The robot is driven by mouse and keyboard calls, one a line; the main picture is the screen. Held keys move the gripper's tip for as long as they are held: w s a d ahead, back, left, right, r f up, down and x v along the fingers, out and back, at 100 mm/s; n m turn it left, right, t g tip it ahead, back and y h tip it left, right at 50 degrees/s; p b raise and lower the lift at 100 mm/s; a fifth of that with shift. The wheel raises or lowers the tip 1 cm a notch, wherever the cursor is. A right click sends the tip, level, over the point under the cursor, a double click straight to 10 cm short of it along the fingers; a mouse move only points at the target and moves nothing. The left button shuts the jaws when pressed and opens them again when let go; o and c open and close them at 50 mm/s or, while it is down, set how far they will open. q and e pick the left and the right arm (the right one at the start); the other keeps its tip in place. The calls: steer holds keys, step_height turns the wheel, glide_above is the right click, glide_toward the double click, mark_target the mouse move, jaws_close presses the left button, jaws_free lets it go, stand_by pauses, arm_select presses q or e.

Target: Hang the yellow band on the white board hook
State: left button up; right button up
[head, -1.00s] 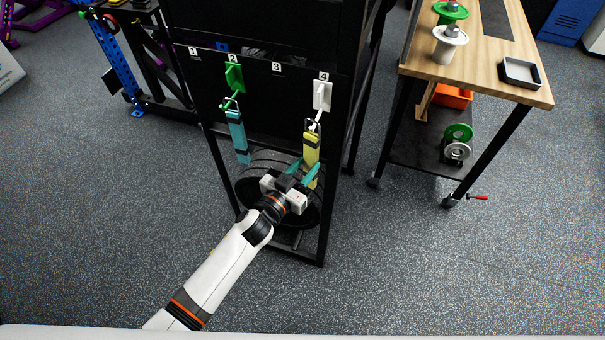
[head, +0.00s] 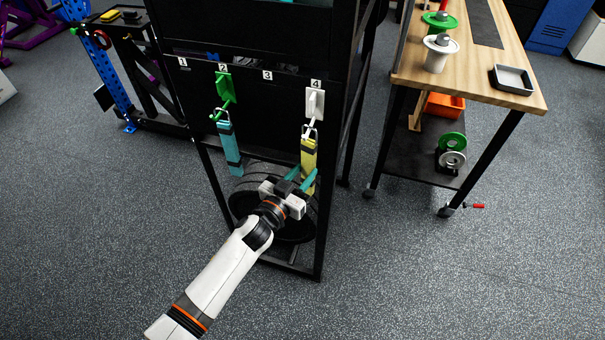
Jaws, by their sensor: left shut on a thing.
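The yellow band (head: 308,154) hangs upright below the white hook (head: 314,103) at label 4 on the black board (head: 268,98). The metal loop at its top overlaps the tip of the white hook; I cannot tell for sure whether the loop is around it. My left gripper (head: 302,178) is shut on the lower part of the yellow band, with its teal fingers on either side. The band's bottom end is partly hidden by the gripper. My right gripper is not in view.
A teal band (head: 230,148) hangs from the green hook (head: 223,90) at label 2. Black plates (head: 246,185) sit in the rack below the board. A wooden-topped bench (head: 468,67) stands to the right. Open grey floor lies in front.

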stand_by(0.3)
arm_select(q)
steer(key=o, duration=1.1)
steer(key=b+v, duration=0.1)
steer(key=v, duration=1.1)
steer(key=s+a+f+n+g+y, duration=0.1)
steer(key=s+a+f+g+y, duration=0.2)
steer(key=f, duration=0.7)
steer(key=s+a+f+n+g+y, duration=0.1)
steer(key=s+a+f+y, duration=0.3)
steer(key=f, duration=0.6)
steer(key=s+a+f+n+g, duration=0.15)
steer(key=a+f, duration=0.35)
steer(key=f, duration=0.5)
steer(key=s+a+f+g+y, duration=0.1)
steer(key=s+f, duration=0.4)
steer(key=s, duration=0.5)
steer(key=s+a+f+g+y, duration=0.1)
steer(key=s+f+g, duration=0.3)
steer(key=s, duration=0.6)
steer(key=s+a+f+g, duration=0.3)
steer(key=s+f, duration=0.4)
steer(key=s, duration=0.3)
steer(key=shift+s+a+f+n+y, duration=0.2)
steer(key=shift+s+f+n+y, duration=0.1)
steer(key=shift+s+n+y, duration=0.1)
